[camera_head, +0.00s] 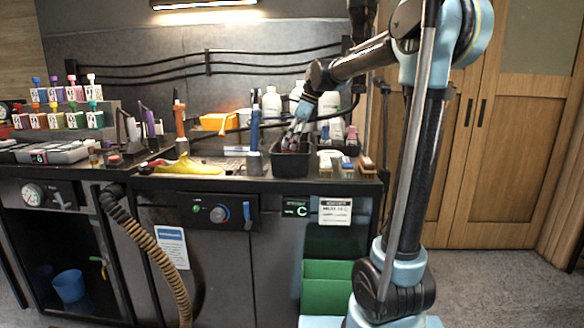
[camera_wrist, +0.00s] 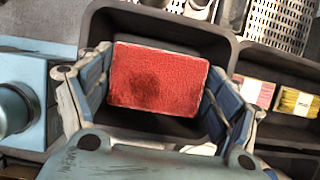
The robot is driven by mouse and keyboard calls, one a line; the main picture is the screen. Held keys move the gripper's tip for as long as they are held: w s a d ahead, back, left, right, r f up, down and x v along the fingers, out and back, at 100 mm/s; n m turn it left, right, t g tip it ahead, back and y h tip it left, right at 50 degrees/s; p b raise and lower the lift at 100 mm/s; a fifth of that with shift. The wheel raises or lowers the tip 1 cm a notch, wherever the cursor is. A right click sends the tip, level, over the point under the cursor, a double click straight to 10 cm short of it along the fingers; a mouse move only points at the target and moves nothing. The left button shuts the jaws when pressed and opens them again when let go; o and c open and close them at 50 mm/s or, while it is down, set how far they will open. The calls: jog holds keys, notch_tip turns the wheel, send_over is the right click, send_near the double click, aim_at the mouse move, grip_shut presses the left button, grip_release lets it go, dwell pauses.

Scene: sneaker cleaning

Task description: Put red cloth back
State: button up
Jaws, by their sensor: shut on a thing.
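The red cloth (camera_wrist: 158,78) is a flat rectangle with a dark stain near its middle, seen in the wrist view. My gripper (camera_wrist: 155,85) is shut on it, one finger at its left edge and one at its right edge. The cloth is above or in the mouth of a dark open bin (camera_wrist: 205,40); its exact height is hard to tell. In the head view my gripper (camera_head: 297,130) is at the black bin (camera_head: 291,164) on the counter, pointing down. The cloth cannot be made out in the head view.
A blue upright tool (camera_head: 254,130) in a holder stands just left of the bin. White bottles (camera_head: 271,104) stand behind it. Small brushes (camera_head: 346,166) lie to its right.

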jog(key=shift+f, duration=3.8)
jog(key=shift+f, duration=0.15)
jog(key=o, duration=1.2)
jog(key=shift+o, duration=0.2)
jog(key=v, duration=1.7)
jog(key=s+d+f+n+h, duration=0.1)
jog(key=s+d+f+n, duration=0.4)
jog(key=s+f, duration=0.5)
jog(key=s+d+f+n+t+h, duration=0.1)
jog(key=s+d+f+n+h, duration=0.1)
jog(key=s+d+f+n, duration=0.4)
jog(key=s+d+f+n+t+h, duration=0.1)
jog(key=s+d+f+n, duration=0.5)
jog(key=s+f, duration=0.9)
notch_tip(320, 180, down, 2)
jog(key=shift+s+f+n+h, duration=0.1)
jog(key=shift+s+n+h, duration=0.2)
jog(key=shift+n, duration=0.5)
jog(key=shift+d, duration=0.1)
